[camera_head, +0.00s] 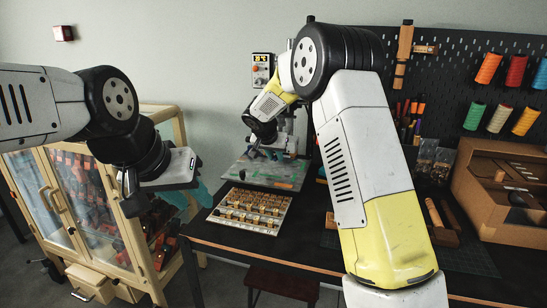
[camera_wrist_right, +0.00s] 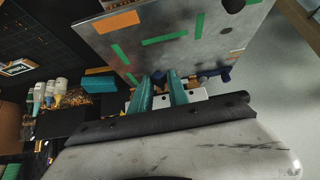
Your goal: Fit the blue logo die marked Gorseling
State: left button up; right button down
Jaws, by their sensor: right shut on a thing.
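The press (camera_head: 285,140) stands at the back of the table, over a grey plate (camera_head: 240,176) with green and orange strips. The plate also shows in the right wrist view (camera_wrist_right: 190,25). My right gripper (camera_head: 262,150) reaches in at the press head. In its wrist view, the green fingers (camera_wrist_right: 162,88) are closed around a small dark blue piece (camera_wrist_right: 159,77), mostly hidden between them; no marking on it is legible. My left gripper (camera_head: 192,192) hangs empty left of the table, its teal fingers apart. A pale tray (camera_head: 232,226) with several small brass-coloured blocks lies in front of the press.
A glass-door cabinet (camera_head: 75,200) stands close behind my left gripper. A pegboard (camera_head: 450,90) with thread spools, and a brown box (camera_head: 497,195), are at the right. A stool (camera_head: 283,284) is under the table. My right arm hides part of the table.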

jog(key=c, duration=1.2)
grip_release()
jog(key=v, duration=0.8)
jog(key=s+d+r+n+g+y, duration=0.1)
jog(key=s+d+r, duration=0.2)
jog(key=s+d, duration=0.45)
jog(key=s+d+r+y, duration=0.1)
jog(key=s+d+r, duration=0.35)
jog(key=s, duration=0.65)
jog(key=s+f+n+y, duration=0.1)
jog(key=s, duration=0.5)
jog(key=s+d+n, duration=0.1)
jog(key=s, duration=0.5)
jog(key=s+f+n+y, duration=0.1)
jog(key=s, duration=0.6)
jog(key=shift+s+d+f+y, duration=0.1)
jog(key=shift+d+f+y, duration=0.2)
jog(key=shift+d, duration=0.05)
